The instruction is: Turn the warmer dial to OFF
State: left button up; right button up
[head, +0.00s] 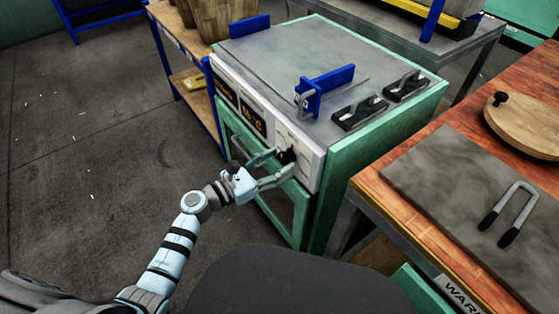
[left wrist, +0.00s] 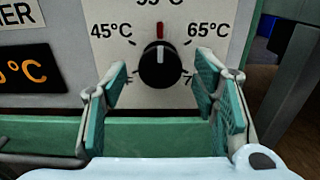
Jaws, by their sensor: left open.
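The warmer (head: 320,75) is a green cabinet with a grey top and a white front panel. Its black dial (head: 287,156) sits at the right of that panel. In the left wrist view the dial (left wrist: 160,64) has a red mark pointing straight up, between the 45°C and 65°C labels, towards a label cut off at the top edge. My left gripper (head: 272,168) is open in front of the panel. In the left wrist view its fingers (left wrist: 160,100) stand on either side of the dial and a little below it, with gaps. My right gripper is not in view.
An orange display (head: 254,122) is left of the dial. A wooden table (head: 420,210) with a grey slab (head: 450,185) and a U-shaped handle (head: 510,210) stands at right.

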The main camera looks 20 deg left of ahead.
pick_arm(q)
jog(key=shift+w+d, duration=0.3)
jog(key=shift+w, duration=0.05)
jog(key=shift+w+d, duration=0.1)
jog(key=shift+w, duration=0.05)
jog(key=shift+c, duration=0.7)
jog(key=c, duration=1)
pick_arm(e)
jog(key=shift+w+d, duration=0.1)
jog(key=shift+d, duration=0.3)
pick_arm(q)
jog(key=shift+n, duration=0.3)
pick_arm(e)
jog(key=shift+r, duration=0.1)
